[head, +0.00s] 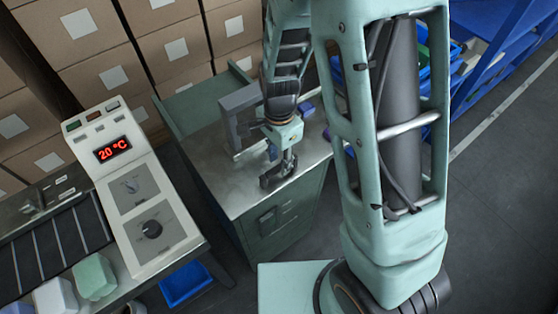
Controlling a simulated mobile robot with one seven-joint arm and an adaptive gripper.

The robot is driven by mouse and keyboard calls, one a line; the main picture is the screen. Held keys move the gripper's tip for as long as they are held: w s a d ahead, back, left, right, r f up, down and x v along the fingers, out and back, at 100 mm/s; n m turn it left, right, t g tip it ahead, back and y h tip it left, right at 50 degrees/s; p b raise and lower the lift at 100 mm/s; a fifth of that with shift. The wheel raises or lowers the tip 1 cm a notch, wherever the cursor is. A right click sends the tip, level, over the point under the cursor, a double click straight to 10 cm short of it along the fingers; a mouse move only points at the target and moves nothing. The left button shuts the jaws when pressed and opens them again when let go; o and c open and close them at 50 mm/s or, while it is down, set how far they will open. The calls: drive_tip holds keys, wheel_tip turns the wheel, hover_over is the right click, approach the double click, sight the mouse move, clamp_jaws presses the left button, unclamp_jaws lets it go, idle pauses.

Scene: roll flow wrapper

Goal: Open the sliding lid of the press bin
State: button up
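My gripper (278,174) points down over the metal top of a green cabinet (262,226), close to its right front part. Its fingers are small and dark here, and I cannot tell whether they are open or shut, or whether they touch anything. A grey upright frame or panel (238,118) stands on the cabinet top just left of and behind my wrist. My arm hides part of it. I cannot make out for sure which part is the press bin or its sliding lid.
A control panel (145,200) with a red "20 °C" display stands at left beside a roller conveyor (50,250) with pale and green blocks. A blue bin (186,284) is low below. Cardboard boxes (175,55) fill the back. Blue shelving (490,60) stands right. Floor at right is clear.

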drive_tip(key=shift+f, duration=0.9)
clamp_jaws()
